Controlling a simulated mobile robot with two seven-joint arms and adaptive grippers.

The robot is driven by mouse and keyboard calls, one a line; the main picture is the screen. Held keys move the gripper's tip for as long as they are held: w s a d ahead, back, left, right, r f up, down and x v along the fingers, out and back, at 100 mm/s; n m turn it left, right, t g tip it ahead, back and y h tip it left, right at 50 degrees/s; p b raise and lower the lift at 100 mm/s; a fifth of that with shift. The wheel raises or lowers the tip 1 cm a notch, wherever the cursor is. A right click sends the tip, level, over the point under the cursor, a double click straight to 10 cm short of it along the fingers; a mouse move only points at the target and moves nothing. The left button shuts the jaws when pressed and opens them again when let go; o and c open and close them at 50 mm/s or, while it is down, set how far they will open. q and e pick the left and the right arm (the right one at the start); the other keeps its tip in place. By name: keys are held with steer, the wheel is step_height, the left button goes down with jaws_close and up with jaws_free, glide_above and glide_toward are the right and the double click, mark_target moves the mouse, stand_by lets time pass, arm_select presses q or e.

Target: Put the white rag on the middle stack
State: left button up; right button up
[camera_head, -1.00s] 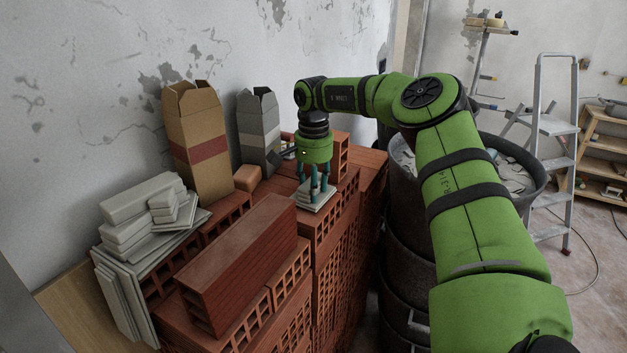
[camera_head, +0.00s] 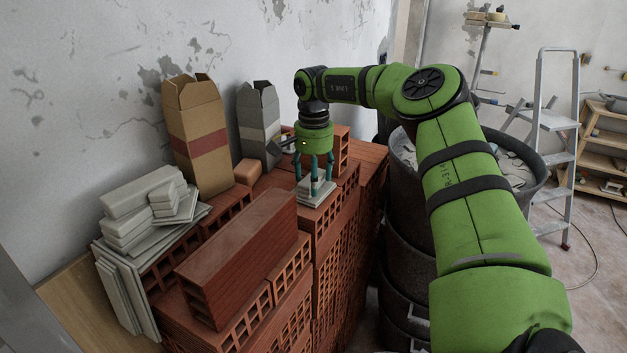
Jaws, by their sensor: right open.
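A small pale, flat, layered item (camera_head: 322,195), which may be the white rag, lies on the red hollow bricks. I cannot tell for sure whether it is folded cloth or thin slabs. My right gripper (camera_head: 314,183) points down right over it, with its teal fingers spread open around or just above it; contact is unclear. The brick stack (camera_head: 335,215) under it stands between a front brick pile with a long brick (camera_head: 240,255) on top and the bricks farther back. My left gripper is not in view.
Grey-white slabs (camera_head: 130,215) lie at the left. A tan carton (camera_head: 197,135) and a grey carton (camera_head: 257,125) stand by the wall. Dark rubble buckets (camera_head: 408,240) stand right of the bricks, partly behind my right arm. A stepladder (camera_head: 555,150) is farther right.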

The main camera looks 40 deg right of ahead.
step_height(320, 180, up, 11)
steer(key=shift+b, duration=0.35)
steer(key=shift+r, duration=0.1)
stand_by(1.1)
